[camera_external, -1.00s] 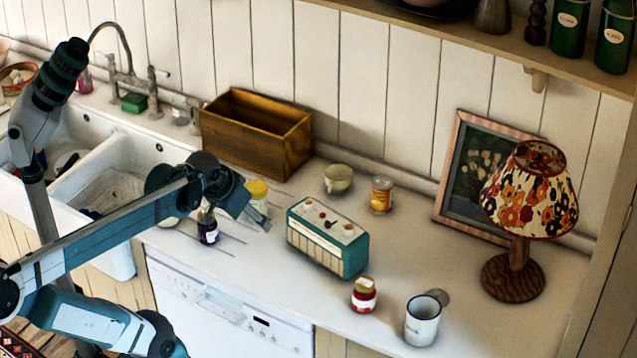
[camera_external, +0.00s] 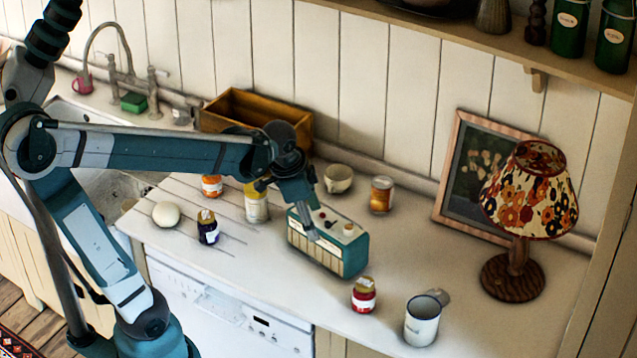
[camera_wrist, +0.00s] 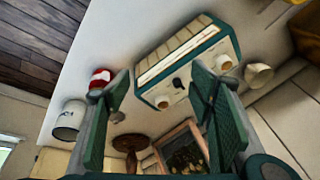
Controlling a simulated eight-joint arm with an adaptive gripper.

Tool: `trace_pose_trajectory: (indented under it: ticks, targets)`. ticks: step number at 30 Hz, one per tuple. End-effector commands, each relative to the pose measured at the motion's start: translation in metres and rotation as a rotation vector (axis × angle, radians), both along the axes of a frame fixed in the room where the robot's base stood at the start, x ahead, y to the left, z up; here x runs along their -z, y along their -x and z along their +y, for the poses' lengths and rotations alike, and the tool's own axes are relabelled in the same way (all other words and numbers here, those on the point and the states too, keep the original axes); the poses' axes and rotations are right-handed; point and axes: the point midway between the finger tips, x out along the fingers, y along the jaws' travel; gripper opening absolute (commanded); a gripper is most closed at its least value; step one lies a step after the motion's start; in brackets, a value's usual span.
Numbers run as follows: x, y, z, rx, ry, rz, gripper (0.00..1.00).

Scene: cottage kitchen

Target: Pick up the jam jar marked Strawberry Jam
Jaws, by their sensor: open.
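A dark purple jar (camera_external: 208,227) and an orange jar (camera_external: 212,187) stand on the left of the counter. My gripper (camera_external: 312,236) is open and empty, at the left part of the teal radio (camera_external: 345,259), to the left of the red jar. In the wrist view its fingers (camera_wrist: 160,85) frame the radio.
A white mug (camera_external: 422,322) stands close right of the red jar. Counter between radio and lamp is mostly clear.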

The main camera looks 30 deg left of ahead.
Motion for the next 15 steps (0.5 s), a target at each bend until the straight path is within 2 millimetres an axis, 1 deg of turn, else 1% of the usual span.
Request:
trace_pose_trajectory:
  ticks: [1,2,8,15]
  targets:
    - [-0.004,-0.002,-0.010,0.037,-0.010,0.008,0.54]
    - [-0.004,-0.003,-0.015,0.060,-0.017,0.015,0.54]
    - [-0.002,-0.003,-0.049,0.211,-0.059,0.057,0.54]
    - [0.004,0.001,-0.091,0.396,-0.109,0.105,0.54]
